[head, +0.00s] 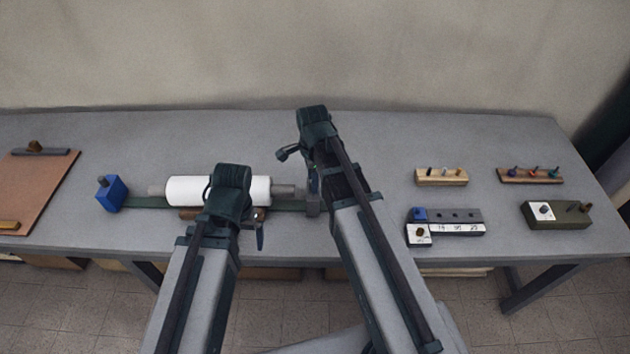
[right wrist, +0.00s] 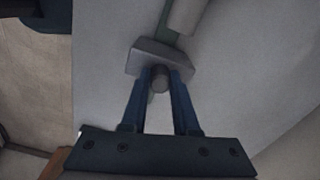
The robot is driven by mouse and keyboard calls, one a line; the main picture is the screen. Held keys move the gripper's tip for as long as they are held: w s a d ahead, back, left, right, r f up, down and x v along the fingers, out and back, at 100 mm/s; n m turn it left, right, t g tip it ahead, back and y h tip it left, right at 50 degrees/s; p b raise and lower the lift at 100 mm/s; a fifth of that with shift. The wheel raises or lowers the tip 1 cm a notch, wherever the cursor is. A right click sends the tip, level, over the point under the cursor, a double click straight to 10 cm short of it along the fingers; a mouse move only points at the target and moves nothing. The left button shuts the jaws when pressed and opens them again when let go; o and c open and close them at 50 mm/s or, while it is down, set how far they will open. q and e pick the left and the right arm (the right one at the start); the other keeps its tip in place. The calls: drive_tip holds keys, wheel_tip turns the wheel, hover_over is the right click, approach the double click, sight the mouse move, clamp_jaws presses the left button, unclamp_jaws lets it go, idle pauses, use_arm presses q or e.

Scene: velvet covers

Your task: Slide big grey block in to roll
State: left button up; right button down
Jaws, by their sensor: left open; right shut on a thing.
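The big grey block (head: 313,204) stands at the right end of a green rail (head: 290,206), partly hidden by my right arm. In the right wrist view the grey block (right wrist: 160,59) has a round knob (right wrist: 160,78), and my right gripper (right wrist: 160,82) is shut on that knob. The white roll (head: 190,190) lies along the rail, with a grey shaft end (head: 286,190) pointing to the block; a gap seems to show between them. My left gripper (head: 258,228) is open in front of the roll and hides part of it.
A blue block (head: 111,194) with a knob stands at the rail's left end. A clipboard (head: 35,190) lies at far left. Wooden peg holders (head: 441,178), a labelled grey holder (head: 458,229) and a green box (head: 570,215) sit at right. The table's back is clear.

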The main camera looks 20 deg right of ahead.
drive_tip(key=a, duration=0.1)
drive_tip(key=w+a, duration=0.1)
drive_tip(key=a, duration=0.1)
drive_tip(key=shift+a, duration=0.2)
drive_tip(key=c, duration=1.1)
unclamp_jaws()
drive_tip(key=o, duration=0.4)
drive_tip(key=shift+a, duration=0.15)
drive_tip(key=shift+o, duration=0.2)
wheel_tip(320, 180, up, 14)
drive_tip(key=p, duration=1.4)
